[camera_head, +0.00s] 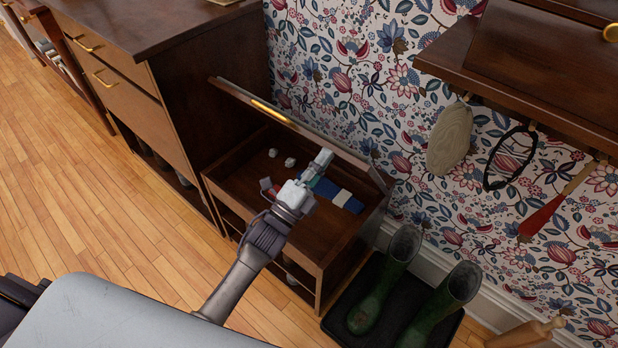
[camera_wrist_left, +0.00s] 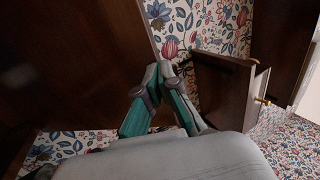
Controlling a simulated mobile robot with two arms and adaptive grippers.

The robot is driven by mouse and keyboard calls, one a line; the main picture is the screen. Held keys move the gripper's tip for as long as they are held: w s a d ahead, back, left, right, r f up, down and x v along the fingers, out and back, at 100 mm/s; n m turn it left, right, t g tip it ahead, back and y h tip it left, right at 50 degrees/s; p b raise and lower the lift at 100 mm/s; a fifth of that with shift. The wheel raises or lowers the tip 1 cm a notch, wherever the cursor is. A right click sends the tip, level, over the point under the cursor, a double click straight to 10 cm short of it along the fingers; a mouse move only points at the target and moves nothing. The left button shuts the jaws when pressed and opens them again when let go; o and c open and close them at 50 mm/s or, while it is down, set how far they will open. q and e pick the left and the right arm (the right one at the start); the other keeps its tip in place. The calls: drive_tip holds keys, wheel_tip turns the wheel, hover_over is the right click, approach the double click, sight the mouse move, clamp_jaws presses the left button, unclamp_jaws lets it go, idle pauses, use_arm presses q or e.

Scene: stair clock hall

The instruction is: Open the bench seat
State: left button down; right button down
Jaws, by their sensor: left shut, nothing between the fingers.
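The bench (camera_head: 325,262) is a dark wooden box against the papered wall. Its seat lid (camera_head: 345,150) stands raised at the back, with a brass handle (camera_head: 270,110) on its upper edge, so the inside is exposed. My left gripper (camera_head: 321,160) is shut and empty, over the open box close to the lid; I cannot tell whether it touches the lid. In the left wrist view its fingertips (camera_wrist_left: 160,70) are together, beside a dark wood panel. My right gripper is in neither view.
Inside the box lie small white pieces (camera_head: 289,162) and a blue item (camera_head: 323,187). A drawer cabinet (camera_head: 120,92) adjoins on the left. Green boots (camera_head: 385,280) stand on a black tray at right. A wall shelf (camera_head: 520,80) with hanging items juts out above. Open floor lies at left.

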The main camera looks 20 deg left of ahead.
sight(338, 142)
use_arm(q)
drive_tip(key=shift+f+x, duration=0.1)
drive_tip(key=shift+x, duration=1.05)
drive_tip(key=shift+f+x, duration=0.15)
drive_tip(key=shift+x, duration=1)
drive_tip(key=shift+w+d, duration=0.1)
drive_tip(key=shift+d, duration=0.05)
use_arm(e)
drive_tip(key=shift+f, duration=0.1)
